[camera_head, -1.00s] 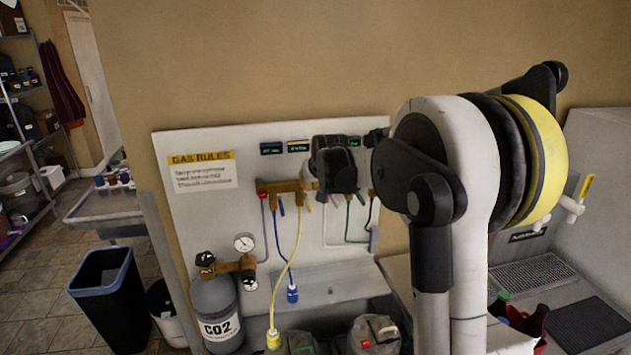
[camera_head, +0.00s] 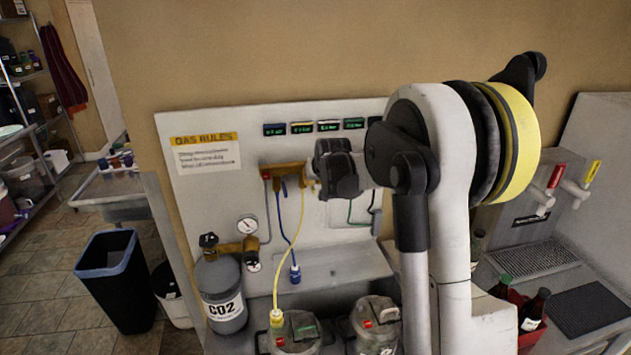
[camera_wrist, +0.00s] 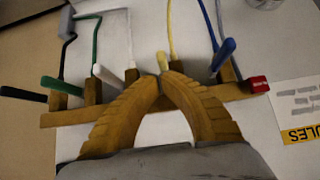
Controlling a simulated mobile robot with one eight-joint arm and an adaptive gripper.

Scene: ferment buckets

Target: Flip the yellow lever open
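In the wrist view the brown manifold (camera_wrist: 216,107) runs across the picture with several levers. The yellow lever (camera_wrist: 163,61) shows just beyond my fingertips, pointing up in the picture, with the yellow hose (camera_wrist: 170,25) behind it. My gripper (camera_wrist: 164,76) has its two curved fingers drawn together at the tips, right at the lever's near side. I cannot tell whether the tips pinch the lever or only touch beside it. In the head view the manifold (camera_head: 285,170) is partly covered by my wrist, and my fingertips are hidden there.
A blue lever (camera_wrist: 222,54) and a white lever (camera_wrist: 106,76) flank the yellow one closely. A green lever (camera_wrist: 56,88) is farther left. Below the panel are a CO2 cylinder (camera_head: 220,290) and lidded buckets (camera_head: 376,328). Hoses hang in front of the panel.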

